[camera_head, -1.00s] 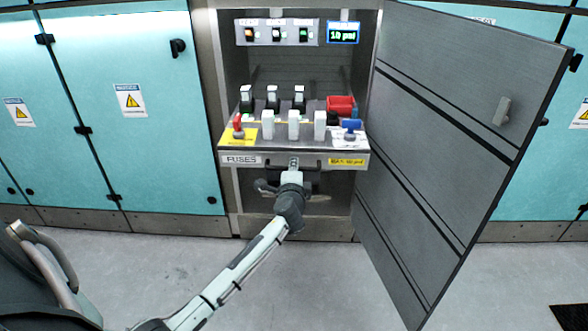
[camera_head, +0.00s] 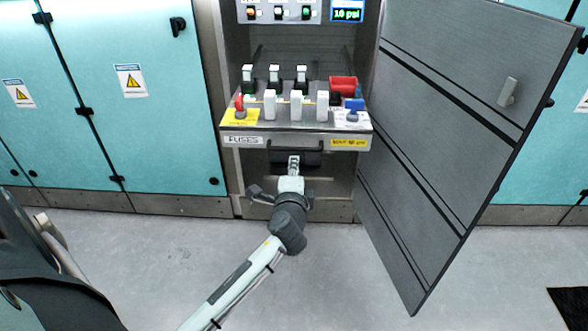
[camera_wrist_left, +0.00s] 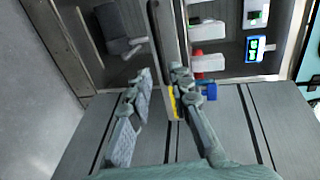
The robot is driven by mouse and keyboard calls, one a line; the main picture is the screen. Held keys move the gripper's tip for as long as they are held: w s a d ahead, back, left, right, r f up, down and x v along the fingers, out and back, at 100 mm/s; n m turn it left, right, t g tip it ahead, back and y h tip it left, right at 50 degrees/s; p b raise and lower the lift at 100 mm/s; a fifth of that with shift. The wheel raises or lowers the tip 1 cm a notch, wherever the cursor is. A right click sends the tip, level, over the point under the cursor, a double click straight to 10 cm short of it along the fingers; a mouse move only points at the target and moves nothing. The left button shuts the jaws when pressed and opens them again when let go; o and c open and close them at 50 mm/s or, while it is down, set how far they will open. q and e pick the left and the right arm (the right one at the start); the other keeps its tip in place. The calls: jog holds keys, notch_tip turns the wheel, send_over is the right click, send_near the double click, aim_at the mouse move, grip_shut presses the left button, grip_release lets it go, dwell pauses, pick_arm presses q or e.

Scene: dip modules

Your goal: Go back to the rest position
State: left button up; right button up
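My left arm reaches in from the bottom of the head view. Its gripper (camera_head: 293,162) is in front of the black handle (camera_head: 320,158) of the fuse drawer (camera_head: 300,142). In the left wrist view the two fingers (camera_wrist_left: 160,78) stand apart with nothing held between them. The drawer edge and handle (camera_wrist_left: 118,28) lie just beyond the fingertips; I cannot tell the exact gap. The drawer is pulled out and carries several white fuses (camera_head: 296,104), a red-handled part (camera_head: 239,103) and a blue part (camera_head: 353,106). My right gripper is not in view.
The grey cabinet door (camera_head: 450,110) stands wide open on the right. Teal cabinets (camera_head: 140,130) with warning signs line the wall. A display (camera_head: 347,12) reads about 10 psi. The grey floor (camera_head: 400,320) in front is mostly clear, with a dark mat (camera_head: 570,305) at lower right.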

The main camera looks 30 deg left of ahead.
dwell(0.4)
pick_arm(q)
jog(key=s+d+f+n+g+h, duration=0.1)
jog(key=s+f+n+g+h, duration=0.15)
jog(key=s+f, duration=0.4)
jog(key=s+d+f+n+g+h, duration=0.1)
jog(key=s+f+n+g, duration=0.25)
jog(key=f, duration=0.55)
jog(key=s+d+f+n+g+h, duration=0.1)
jog(key=s+d+f+n+g, duration=0.1)
jog(key=s+f, duration=0.3)
jog(key=s+d+f+n+g+h, duration=0.2)
jog(key=s+d+f, duration=0.2)
jog(key=s, duration=0.7)
notch_tip(320, 180, down, 2)
jog(key=shift+d+f, duration=0.1)
jog(key=shift+d, duration=0.15)
jog(key=shift+w+h, duration=0.1)
jog(key=shift+h, duration=0.15)
